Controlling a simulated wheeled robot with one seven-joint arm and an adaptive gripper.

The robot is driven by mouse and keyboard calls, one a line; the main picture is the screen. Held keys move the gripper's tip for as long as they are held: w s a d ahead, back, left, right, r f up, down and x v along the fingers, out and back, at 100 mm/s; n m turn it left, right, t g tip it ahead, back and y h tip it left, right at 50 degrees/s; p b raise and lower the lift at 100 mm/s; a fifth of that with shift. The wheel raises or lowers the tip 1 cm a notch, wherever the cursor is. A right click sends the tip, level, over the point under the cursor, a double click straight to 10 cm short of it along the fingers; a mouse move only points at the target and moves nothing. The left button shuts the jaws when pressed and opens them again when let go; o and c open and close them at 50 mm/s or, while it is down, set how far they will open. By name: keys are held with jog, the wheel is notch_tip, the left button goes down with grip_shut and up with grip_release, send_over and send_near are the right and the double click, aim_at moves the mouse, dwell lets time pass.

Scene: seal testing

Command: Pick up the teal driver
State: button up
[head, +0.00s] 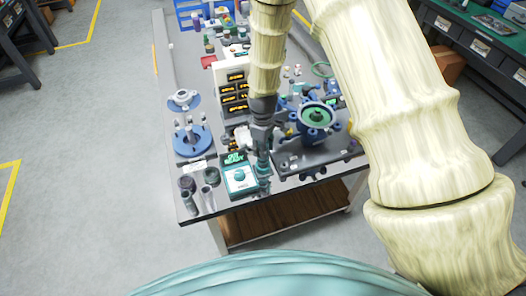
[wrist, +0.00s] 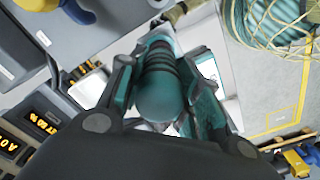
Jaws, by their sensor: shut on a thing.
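The teal driver (wrist: 158,92) is between the two fingers of my gripper (wrist: 165,90) in the wrist view. Its rounded teal end faces the camera and a dark ribbed band circles it. The fingers are shut on it from both sides. In the head view my gripper (head: 263,150) is low over the front part of the table, beside a teal-and-white device (head: 239,177). The driver (head: 263,168) shows there as a small teal piece below the fingers. I cannot tell whether its lower end touches the table.
A blue valve assembly (head: 316,116) stands on a dark plate right of my gripper. A blue flanged part (head: 193,141) and small cylinders (head: 188,184) are to the left. A white unit with orange displays (head: 232,88) stands behind. The table's front edge is close.

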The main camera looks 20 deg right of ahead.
jog(key=shift+r, duration=0.1)
jog(key=s+a+r+b, duration=0.1)
jog(key=s+r+b, duration=0.1)
jog(key=s, duration=0.6)
jog(key=s+a+r+b, duration=0.1)
jog(key=s+r+b, duration=0.2)
jog(key=s, duration=0.5)
jog(key=shift+b, duration=0.85)
